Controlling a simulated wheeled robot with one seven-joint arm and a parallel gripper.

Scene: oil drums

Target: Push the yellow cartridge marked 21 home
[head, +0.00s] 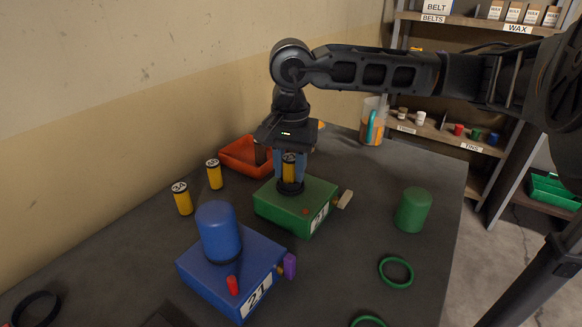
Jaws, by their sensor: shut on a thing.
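My gripper (289,172) points down over the green box (275,212) and is shut on a yellow cartridge (289,173) with a dark, white-marked top. The mark is too small to read surely. The cartridge is upright, its lower end at the black round socket (291,188) on top of the green box; how deep it sits I cannot tell. The green box has a white number label (319,217), hard to read. Two more yellow cartridges, a near one (182,199) and a farther one (214,175), stand on the table to the left.
A blue box (215,270) labelled 21 stands in front, with a blue cap (218,232) and a red knob (232,285). A green cap (413,210) and green ring (396,272) lie right. An orange tray (238,156) and a jug (373,122) are behind. The table between is clear.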

